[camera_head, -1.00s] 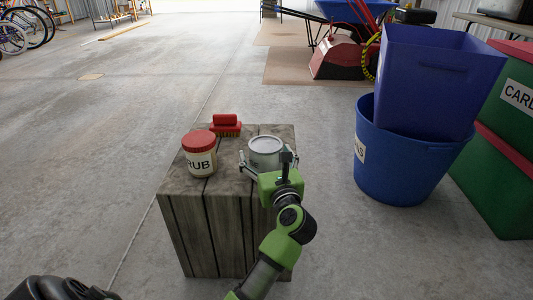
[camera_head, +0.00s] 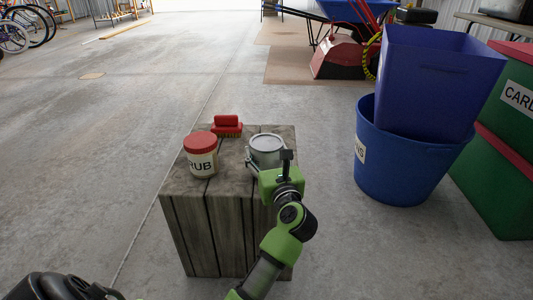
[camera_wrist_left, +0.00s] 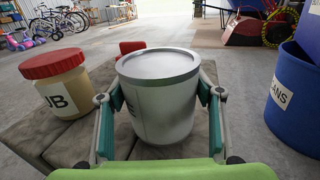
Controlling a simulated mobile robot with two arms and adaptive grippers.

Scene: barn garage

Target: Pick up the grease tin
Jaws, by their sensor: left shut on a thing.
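The grease tin is a grey metal can (camera_head: 265,146) with a flat lid, upright on the right part of the wooden block (camera_head: 213,235). My left gripper (camera_head: 266,163) is shut on it, low on its sides. In the left wrist view the tin (camera_wrist_left: 160,95) stands between the two fingers of the gripper (camera_wrist_left: 160,112), which touch it left and right. Part of its label shows at its left edge. I cannot tell any gap under the tin. My right gripper is not in view.
A jar with a red lid (camera_head: 200,155) stands left of the tin, and a red brush (camera_head: 227,125) lies behind. A blue bin (camera_head: 405,175) holding a blue box (camera_head: 425,80) stands on the right, beside green boxes (camera_head: 505,150).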

